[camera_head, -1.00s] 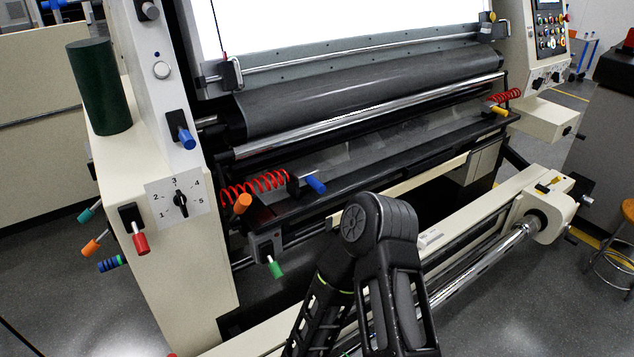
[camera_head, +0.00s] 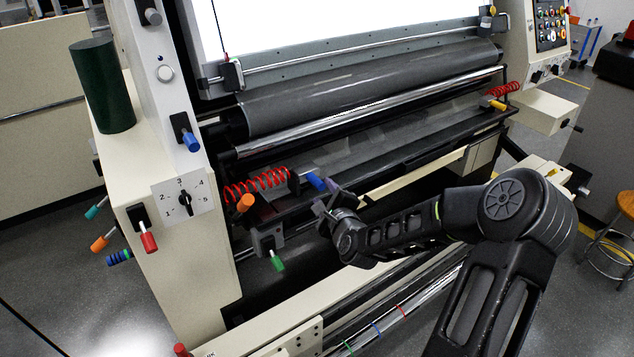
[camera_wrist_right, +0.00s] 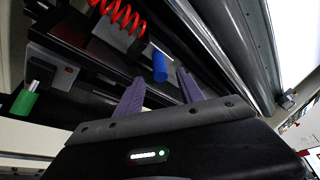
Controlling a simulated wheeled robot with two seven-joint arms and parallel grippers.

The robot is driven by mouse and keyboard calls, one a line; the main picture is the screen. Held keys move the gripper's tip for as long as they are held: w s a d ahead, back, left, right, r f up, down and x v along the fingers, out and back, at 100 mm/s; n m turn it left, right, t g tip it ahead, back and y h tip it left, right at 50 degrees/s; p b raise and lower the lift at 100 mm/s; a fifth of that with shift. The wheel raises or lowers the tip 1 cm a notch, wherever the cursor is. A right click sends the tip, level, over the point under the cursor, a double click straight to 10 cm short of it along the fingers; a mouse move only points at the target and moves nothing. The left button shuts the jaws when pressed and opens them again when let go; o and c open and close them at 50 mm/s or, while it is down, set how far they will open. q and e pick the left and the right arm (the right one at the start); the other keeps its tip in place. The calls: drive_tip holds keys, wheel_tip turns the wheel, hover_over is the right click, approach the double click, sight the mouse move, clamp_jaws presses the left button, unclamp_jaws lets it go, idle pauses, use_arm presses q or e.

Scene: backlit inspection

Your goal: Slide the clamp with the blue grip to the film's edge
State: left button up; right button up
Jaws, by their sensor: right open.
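The clamp's blue grip (camera_head: 316,182) sticks out to the right of a dark clamp body (camera_head: 294,181), at the left end of the black rail below the rollers. A translucent film (camera_head: 375,143) seems to lie behind the rail; its edge is hard to make out. My right gripper (camera_head: 326,197) is at the blue grip in the head view. In the right wrist view the blue grip (camera_wrist_right: 160,68) shows just beyond and between the open purple fingers of my right gripper (camera_wrist_right: 158,88); nothing is clasped. My left gripper is not in view.
A red coil (camera_head: 256,184) and an orange grip (camera_head: 245,203) are left of the clamp. A green-gripped clamp (camera_head: 277,262) hangs below. A yellow grip (camera_head: 497,104) is at the rail's far right. Another blue handle (camera_head: 191,141) is on the left column (camera_head: 150,120).

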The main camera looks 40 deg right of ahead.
sight(319, 187)
drive_tip(key=shift+p+x, duration=0.6)
drive_tip(key=shift+x, duration=3.3)
drive_tip(key=shift+f, duration=0.1)
drive_tip(key=shift+c, duration=0.3)
clamp_jaws()
